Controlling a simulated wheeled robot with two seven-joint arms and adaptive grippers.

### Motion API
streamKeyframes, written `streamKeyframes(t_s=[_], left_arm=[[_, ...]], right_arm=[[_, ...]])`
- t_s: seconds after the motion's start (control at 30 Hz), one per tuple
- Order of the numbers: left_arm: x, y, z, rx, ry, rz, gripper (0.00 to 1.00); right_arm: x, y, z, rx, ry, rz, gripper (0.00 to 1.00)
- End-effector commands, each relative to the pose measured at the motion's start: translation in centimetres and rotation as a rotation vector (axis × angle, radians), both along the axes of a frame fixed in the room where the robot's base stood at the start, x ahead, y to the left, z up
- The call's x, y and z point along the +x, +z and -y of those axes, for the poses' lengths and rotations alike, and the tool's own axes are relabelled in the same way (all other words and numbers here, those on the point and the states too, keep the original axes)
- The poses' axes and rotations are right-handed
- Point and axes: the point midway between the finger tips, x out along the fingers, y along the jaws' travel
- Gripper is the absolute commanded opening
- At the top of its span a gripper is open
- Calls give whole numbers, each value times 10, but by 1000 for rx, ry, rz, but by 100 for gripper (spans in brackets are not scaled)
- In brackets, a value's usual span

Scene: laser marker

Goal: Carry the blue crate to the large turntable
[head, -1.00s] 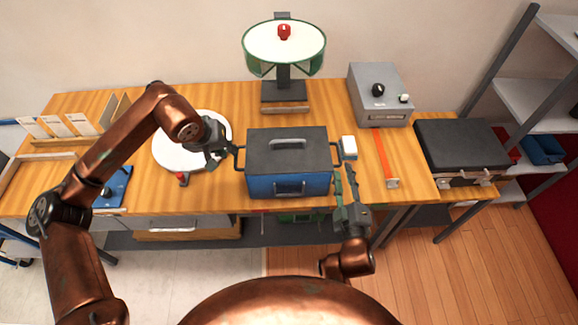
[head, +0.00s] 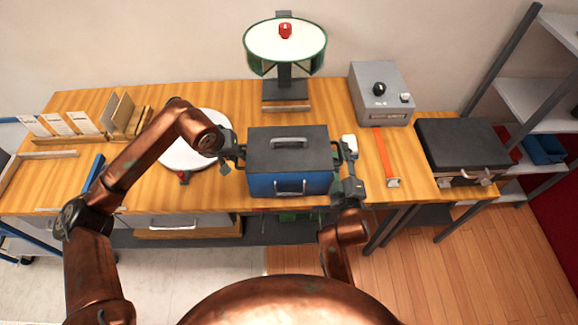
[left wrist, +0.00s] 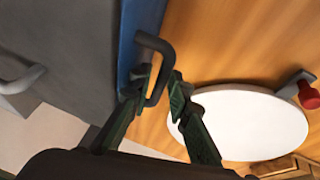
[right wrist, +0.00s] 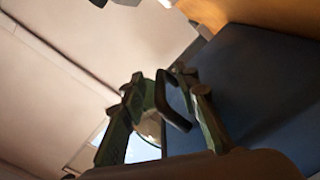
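The blue crate (head: 262,186) with a dark grey lid stands at the middle of the table's front and has a dark loop handle at each end. The large turntable, a white disc (head: 185,155), lies left of it, partly hidden by my left arm. My left gripper (head: 236,150) is at the crate's left handle; in the left wrist view its open fingers stand around the handle (left wrist: 164,50). My right gripper (head: 346,172) is at the right end; in the right wrist view its open fingers stand around the right handle (right wrist: 172,110). Firm contact is not visible.
A raised round white plate with a green rim (head: 260,62) and red knob stands behind the crate. A grey box (head: 365,80), a red-orange strip (head: 384,150) and a black case (head: 460,145) are to the right. A card rack (head: 90,135) is at the left.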

Motion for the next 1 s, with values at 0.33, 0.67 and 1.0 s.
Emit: streamKeyframes(t_s=[0.33,0.67,1.0], left_arm=[[0,0,0,0,0,0,0],[0,0,0,1,0,0,0],[0,0,-1,1,2,2,0]], right_arm=[[0,0,0,0,0,0,10],[0,1,0,0,0,2,0],[0,1,0,1,0,2,0]])
